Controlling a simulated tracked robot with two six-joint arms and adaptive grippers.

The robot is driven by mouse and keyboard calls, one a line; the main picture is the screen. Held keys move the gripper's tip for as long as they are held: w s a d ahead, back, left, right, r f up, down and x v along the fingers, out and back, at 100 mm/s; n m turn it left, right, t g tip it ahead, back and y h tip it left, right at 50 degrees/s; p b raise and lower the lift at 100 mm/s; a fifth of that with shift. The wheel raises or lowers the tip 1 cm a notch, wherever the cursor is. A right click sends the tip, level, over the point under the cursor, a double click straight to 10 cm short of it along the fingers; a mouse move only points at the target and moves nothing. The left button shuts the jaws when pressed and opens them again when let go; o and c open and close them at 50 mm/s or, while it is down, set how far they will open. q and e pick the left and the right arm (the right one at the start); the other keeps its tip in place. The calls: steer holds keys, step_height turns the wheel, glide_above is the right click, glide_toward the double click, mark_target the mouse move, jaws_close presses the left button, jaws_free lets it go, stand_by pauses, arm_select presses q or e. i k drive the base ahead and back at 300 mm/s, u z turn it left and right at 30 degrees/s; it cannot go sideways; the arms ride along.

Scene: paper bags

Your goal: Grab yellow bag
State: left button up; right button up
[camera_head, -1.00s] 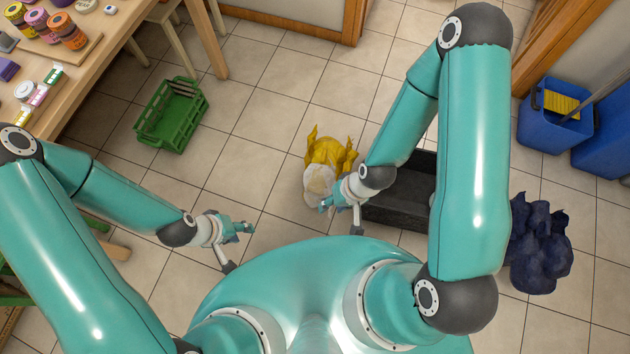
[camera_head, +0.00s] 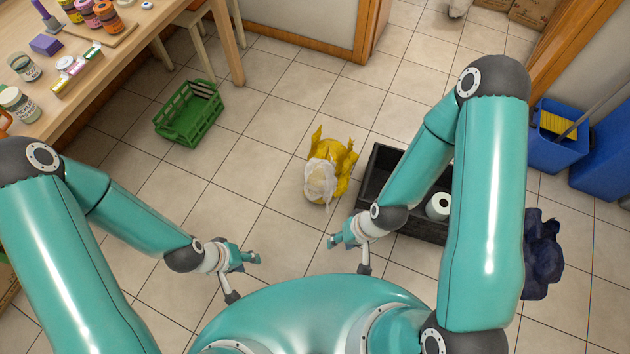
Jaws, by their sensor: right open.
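The yellow bag (camera_head: 343,160) stands on the tiled floor near the middle of the head view, with whitish crumpled material (camera_head: 320,182) at its near side. My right gripper (camera_head: 346,252) is open and empty, below and a little right of the bag, apart from it. My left gripper (camera_head: 244,275) is further left and lower, empty and away from the bag; its fingers look spread apart. Nothing hides the bag.
A black crate (camera_head: 379,163) holding a white roll (camera_head: 438,206) stands right of the bag, partly behind my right arm. A green basket (camera_head: 188,112) is at left. A dark blue bag (camera_head: 541,255) and blue bins (camera_head: 560,135) are at right. Floor left of the bag is clear.

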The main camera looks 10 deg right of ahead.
mark_target(328, 159)
steer(key=z, duration=0.15)
steer(key=i, duration=0.9)
steer(key=u, duration=0.05)
